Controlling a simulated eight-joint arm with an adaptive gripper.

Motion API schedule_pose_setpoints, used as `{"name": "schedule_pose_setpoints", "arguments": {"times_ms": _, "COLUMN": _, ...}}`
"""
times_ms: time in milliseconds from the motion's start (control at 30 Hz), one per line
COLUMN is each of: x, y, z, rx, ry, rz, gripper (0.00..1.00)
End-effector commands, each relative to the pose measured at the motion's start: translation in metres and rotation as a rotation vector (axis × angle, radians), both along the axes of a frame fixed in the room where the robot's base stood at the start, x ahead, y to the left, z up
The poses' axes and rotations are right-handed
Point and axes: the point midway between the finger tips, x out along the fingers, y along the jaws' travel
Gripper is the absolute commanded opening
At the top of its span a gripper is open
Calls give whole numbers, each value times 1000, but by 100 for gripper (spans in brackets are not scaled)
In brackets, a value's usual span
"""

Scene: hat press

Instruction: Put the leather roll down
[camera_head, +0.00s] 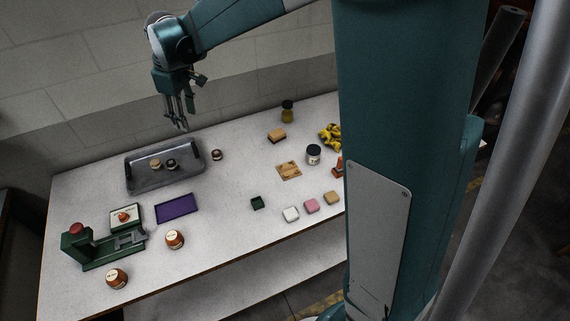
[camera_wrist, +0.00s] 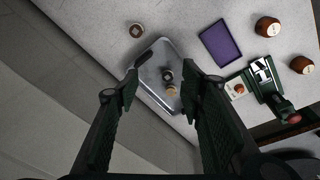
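My gripper (camera_head: 183,126) is in the air above the back edge of the grey metal tray (camera_head: 136,180). In the wrist view its two fingers (camera_wrist: 159,80) stand wide apart with nothing held between them. Two small round rolls lie in the tray, a tan one (camera_head: 155,164) and a dark one (camera_head: 171,164); the wrist view shows the tan one (camera_wrist: 171,91) and the dark one (camera_wrist: 167,75) beyond the fingertips. A third small brown roll (camera_head: 217,154) is on the table right of the tray. I cannot tell which is the leather roll.
A green press (camera_head: 98,258) with a red knob stands at the front left. A purple mat (camera_head: 178,208) lies in front of the tray. Brown jars (camera_head: 174,240) (camera_head: 116,279) stand near the front edge. Blocks and bottles occupy the right.

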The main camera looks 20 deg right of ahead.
Motion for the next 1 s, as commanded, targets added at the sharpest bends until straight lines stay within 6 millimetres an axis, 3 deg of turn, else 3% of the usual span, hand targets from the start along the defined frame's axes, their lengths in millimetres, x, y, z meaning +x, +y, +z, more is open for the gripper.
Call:
{"name": "schedule_pose_setpoints", "arguments": {"times_ms": 500, "x": -85, "y": -62, "z": 54, "rx": 52, "ry": -95, "rz": -196, "gripper": 39}}
{"name": "schedule_pose_setpoints", "arguments": {"times_ms": 1000, "x": -171, "y": -111, "z": 77, "rx": 113, "ry": -188, "rz": -380, "gripper": 39}}
